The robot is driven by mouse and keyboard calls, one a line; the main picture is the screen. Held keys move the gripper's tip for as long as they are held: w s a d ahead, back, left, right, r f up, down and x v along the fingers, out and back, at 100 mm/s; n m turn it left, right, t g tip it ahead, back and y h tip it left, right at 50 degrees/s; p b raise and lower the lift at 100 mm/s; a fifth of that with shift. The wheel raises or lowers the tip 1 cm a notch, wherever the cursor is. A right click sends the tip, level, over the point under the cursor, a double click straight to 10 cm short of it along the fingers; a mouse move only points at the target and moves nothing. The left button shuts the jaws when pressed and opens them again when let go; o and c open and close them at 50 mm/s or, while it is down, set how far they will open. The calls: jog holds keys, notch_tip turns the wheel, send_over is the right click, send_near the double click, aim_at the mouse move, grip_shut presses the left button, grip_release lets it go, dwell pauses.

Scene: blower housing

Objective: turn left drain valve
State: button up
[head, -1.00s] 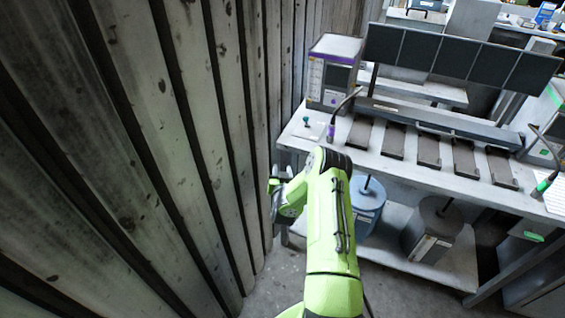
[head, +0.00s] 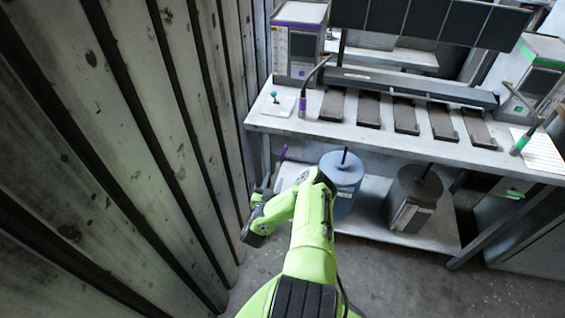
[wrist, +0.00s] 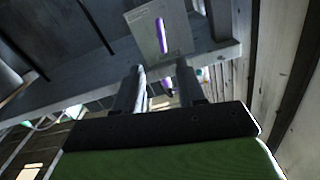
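The left drain valve appears to be the purple lever (wrist: 161,35) on a grey plate (wrist: 146,30), ahead of my fingers in the wrist view. In the head view, a purple handle (head: 283,152) shows under the left end of the bench, just above my wrist. My gripper (wrist: 160,72) has its two dark fingers apart, with nothing held between them. The lever is beyond the fingertips and looks clear of them. In the head view my gripper (head: 264,188) is small and partly hidden by my wrist, close to the wooden wall.
A plank wall (head: 130,130) runs close along the left. The bench (head: 390,142) carries a purple-trimmed device (head: 298,50) and several dark plates. A blue canister (head: 342,175) and a grey canister (head: 412,200) stand on the lower shelf. A green handle (head: 515,193) is at the right.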

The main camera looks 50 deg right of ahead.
aim_at(283, 153)
jog(key=b+x, duration=1.2)
jog(key=b, duration=0.1)
jog(key=shift+d, duration=0.25)
jog(key=shift+w+d+r+b, duration=0.2)
jog(key=shift+w+d+b, duration=0.1)
jog(key=shift+d+b, duration=0.25)
jog(key=shift+r, duration=0.1)
grip_shut()
